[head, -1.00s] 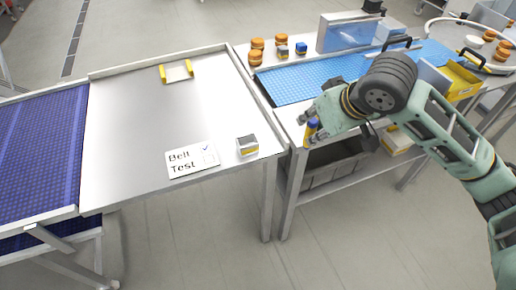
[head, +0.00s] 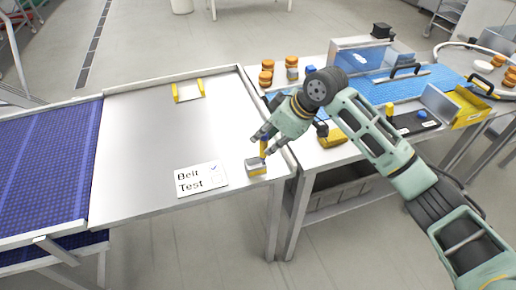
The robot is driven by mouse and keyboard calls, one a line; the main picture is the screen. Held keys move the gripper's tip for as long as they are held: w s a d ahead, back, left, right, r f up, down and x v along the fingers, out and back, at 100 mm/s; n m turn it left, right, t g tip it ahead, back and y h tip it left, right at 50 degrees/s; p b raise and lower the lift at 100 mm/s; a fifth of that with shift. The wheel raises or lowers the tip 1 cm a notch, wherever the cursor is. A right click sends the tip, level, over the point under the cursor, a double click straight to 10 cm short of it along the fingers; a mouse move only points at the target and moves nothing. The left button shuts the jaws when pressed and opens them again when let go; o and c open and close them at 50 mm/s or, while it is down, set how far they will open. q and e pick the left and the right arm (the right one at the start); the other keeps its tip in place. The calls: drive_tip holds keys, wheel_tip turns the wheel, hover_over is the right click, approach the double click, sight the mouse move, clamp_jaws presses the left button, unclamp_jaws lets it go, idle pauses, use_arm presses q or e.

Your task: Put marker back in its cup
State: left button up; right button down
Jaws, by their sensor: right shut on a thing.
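My right gripper (head: 264,138) is shut on the marker, over the near right corner of the metal table. The marker (head: 263,147) is yellow and blue and held roughly upright. The small grey cup (head: 257,169) with a yellow band stands directly below it on the table. The marker's lower end is at the cup's top; I cannot tell if it is inside the opening. My left gripper is not in view.
A white card (head: 201,179) reading "Belt Test" lies left of the cup. A yellow-ended holder (head: 188,90) sits at the table's (head: 145,140) far side. A blue belt (head: 45,165) adjoins on the left. The right bench holds orange-lidded jars (head: 267,70) and yellow bins (head: 468,107).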

drive_tip(key=p+x, duration=0.1)
drive_tip(key=x, duration=0.1)
drive_tip(key=s+x, duration=0.1)
drive_tip(key=x, duration=0.2)
drive_tip(key=shift+a+f+p, duration=0.1)
drive_tip(key=shift+f+p, duration=0.3)
drive_tip(key=shift+f, duration=0.25)
drive_tip(key=shift+f, duration=0.15)
drive_tip(key=c, duration=1.6)
unclamp_jaws()
drive_tip(key=b+v, duration=0.2)
drive_tip(key=v, duration=1)
